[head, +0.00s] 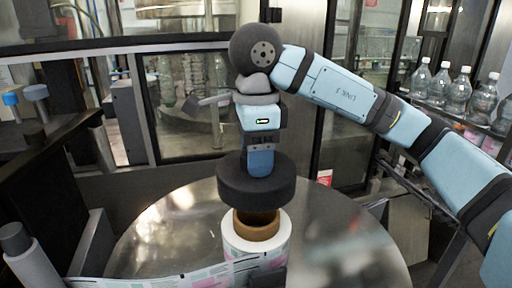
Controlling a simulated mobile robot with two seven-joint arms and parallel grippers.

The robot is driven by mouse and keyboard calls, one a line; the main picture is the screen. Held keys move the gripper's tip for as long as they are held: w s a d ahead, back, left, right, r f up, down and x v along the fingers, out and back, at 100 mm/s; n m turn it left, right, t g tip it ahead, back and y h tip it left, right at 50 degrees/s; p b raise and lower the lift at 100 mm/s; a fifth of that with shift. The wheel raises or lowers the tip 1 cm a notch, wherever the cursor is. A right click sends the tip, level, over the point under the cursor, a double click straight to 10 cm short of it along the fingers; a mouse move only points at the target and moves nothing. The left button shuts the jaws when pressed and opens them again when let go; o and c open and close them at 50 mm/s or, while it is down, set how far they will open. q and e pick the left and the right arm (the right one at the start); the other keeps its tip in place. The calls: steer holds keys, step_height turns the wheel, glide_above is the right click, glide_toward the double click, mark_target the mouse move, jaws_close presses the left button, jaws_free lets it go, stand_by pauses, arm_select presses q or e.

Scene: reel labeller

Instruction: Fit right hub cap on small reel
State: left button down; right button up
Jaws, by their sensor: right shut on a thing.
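My right gripper (262,160) points down at the middle of the view and is shut on the black round hub cap (256,188). The cap hides its fingertips. The small reel (240,243) is a white label roll with a brown core (257,225), standing on the round metal table. The hub cap is directly above the core in the picture and hides part of its top. A strip of the brown core shows below the cap, so the cap does not sit flush on the reel. My left gripper is not in view.
The round metal table (345,250) is mostly bare around the reel. A label web (130,282) runs left from the reel past a grey roller (28,258). Clear bottles (463,84) stand at the right, behind my right arm.

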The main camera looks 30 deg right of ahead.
steer(key=shift+f, duration=0.4)
steer(key=shift+f, duration=0.1)
steer(key=shift+f+b, duration=1.65)
steer(key=shift+b, duration=0.1)
steer(key=shift+f+b, duration=0.6)
steer(key=shift+f, duration=0.1)
step_height(320, 180, down, 3)
steer(key=shift+r+b, duration=0.1)
steer(key=shift+b, duration=1.15)
